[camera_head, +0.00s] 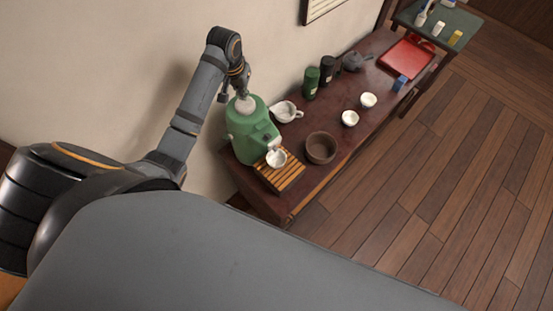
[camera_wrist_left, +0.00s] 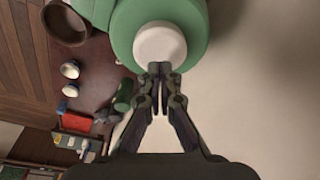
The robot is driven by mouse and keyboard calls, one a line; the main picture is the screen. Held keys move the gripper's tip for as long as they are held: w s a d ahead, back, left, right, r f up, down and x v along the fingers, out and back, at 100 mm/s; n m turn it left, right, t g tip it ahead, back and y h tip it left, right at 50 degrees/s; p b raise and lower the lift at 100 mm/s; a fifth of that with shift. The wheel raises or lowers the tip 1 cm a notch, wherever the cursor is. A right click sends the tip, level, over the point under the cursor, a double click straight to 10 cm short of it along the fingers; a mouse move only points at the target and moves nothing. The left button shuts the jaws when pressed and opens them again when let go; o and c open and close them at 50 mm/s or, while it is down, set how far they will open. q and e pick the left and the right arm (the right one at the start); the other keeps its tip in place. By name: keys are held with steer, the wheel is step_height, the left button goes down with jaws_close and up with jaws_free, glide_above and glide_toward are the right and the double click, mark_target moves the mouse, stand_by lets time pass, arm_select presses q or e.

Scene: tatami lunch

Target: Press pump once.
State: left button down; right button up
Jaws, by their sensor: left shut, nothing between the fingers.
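A green pump pot (camera_head: 250,137) stands at the near left end of the dark red table, with a pale round pump button (camera_head: 245,105) on its top. My left gripper (camera_head: 238,92) is shut and empty, right at the button. In the left wrist view the shut fingertips (camera_wrist_left: 160,68) reach the edge of the white button (camera_wrist_left: 160,44) on the green pot (camera_wrist_left: 195,15); I cannot tell whether they touch it or how far it is pressed. A small white cup (camera_head: 277,158) is on a slatted wooden tray (camera_head: 289,178) under the spout. My right gripper is not in view.
Around the pot on the table (camera_head: 325,180) are a white spouted pitcher (camera_head: 286,111), a brown bowl (camera_head: 320,148) and two white cups (camera_head: 350,118). Green and black canisters, a grey teapot (camera_head: 355,62) and a red tray (camera_head: 405,58) stand farther back. The wall is close behind.

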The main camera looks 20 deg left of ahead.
arm_select(q)
step_height(320, 180, up, 5)
steer(key=shift+r, duration=0.2)
stand_by(0.6)
steer(key=s+d+f+m+t, duration=0.1)
steer(key=s+d+f, duration=0.3)
steer(key=s, duration=0.6)
steer(key=s+d+f+m, duration=0.1)
steer(key=s+d+f, duration=0.35)
steer(key=s, duration=0.55)
steer(key=s+a+f+b, duration=0.1)
steer(key=f+b, duration=0.2)
steer(key=f, duration=0.9)
steer(key=s+a+f+g+b, duration=0.1)
steer(key=f+b, duration=0.1)
steer(key=f, duration=1)
steer(key=s+a+f+b, duration=0.2)
steer(key=f+b, duration=0.1)
steer(key=f, duration=1)
steer(key=s+f+g+b, duration=0.1)
steer(key=s+f+b, duration=0.4)
steer(key=s+f, duration=1.2)
step_height(320, 180, down, 2)
steer(key=shift+a+y, duration=0.25)
steer(key=shift+y, duration=0.05)
